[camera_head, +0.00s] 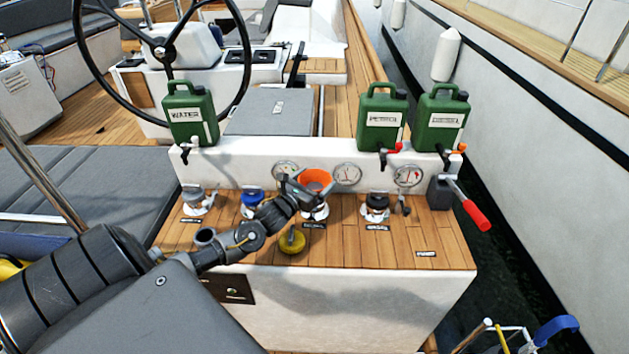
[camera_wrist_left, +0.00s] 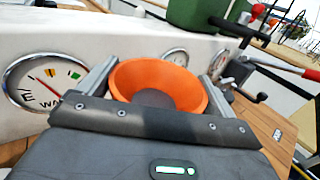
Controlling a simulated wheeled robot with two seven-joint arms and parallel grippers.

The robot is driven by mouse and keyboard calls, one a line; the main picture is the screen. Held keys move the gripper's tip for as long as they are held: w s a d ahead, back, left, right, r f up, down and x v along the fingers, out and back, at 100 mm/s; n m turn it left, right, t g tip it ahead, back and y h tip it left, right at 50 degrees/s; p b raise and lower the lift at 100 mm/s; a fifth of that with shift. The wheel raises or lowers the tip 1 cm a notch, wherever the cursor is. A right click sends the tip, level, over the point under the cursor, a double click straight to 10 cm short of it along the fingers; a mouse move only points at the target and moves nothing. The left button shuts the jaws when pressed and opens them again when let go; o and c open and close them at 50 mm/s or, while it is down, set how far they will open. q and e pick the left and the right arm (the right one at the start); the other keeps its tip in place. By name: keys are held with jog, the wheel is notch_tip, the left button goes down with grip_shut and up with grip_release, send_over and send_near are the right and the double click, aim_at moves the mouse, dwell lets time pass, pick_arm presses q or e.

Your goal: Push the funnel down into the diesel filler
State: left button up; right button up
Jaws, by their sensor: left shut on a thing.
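An orange funnel (camera_head: 316,179) stands mouth up over the diesel filler (camera_head: 315,212), the third deck filler from the left. My left gripper (camera_head: 307,187) is shut on the funnel, its fingers on either side of the cone. In the left wrist view the funnel (camera_wrist_left: 158,86) sits between the two fingers (camera_wrist_left: 158,90). The funnel's spout is hidden, so I cannot tell how deep it sits in the filler. My right gripper is not in view.
Other fillers stand on the teak ledge: one grey (camera_head: 196,200), one blue (camera_head: 253,203), one black (camera_head: 376,206). Round gauges (camera_head: 347,174) line the white wall behind. Green jerrycans (camera_head: 382,117) stand on top. A red-handled lever (camera_head: 474,213) sticks out at right.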

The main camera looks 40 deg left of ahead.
pick_arm(q)
jog(key=shift+f+b, duration=0.45)
jog(key=shift+f, duration=0.15)
jog(key=o, duration=0.7)
jog(key=shift+s+r+p, duration=0.1)
jog(key=shift+s+p, duration=0.7)
jog(key=shift+s, duration=0.45)
jog(key=s+p, duration=0.1)
jog(key=s, duration=0.1)
jog(key=s+p, duration=0.1)
jog(key=s, duration=0.2)
jog(key=s+p, duration=0.2)
jog(key=s, duration=0.1)
jog(key=shift+s+d, duration=0.25)
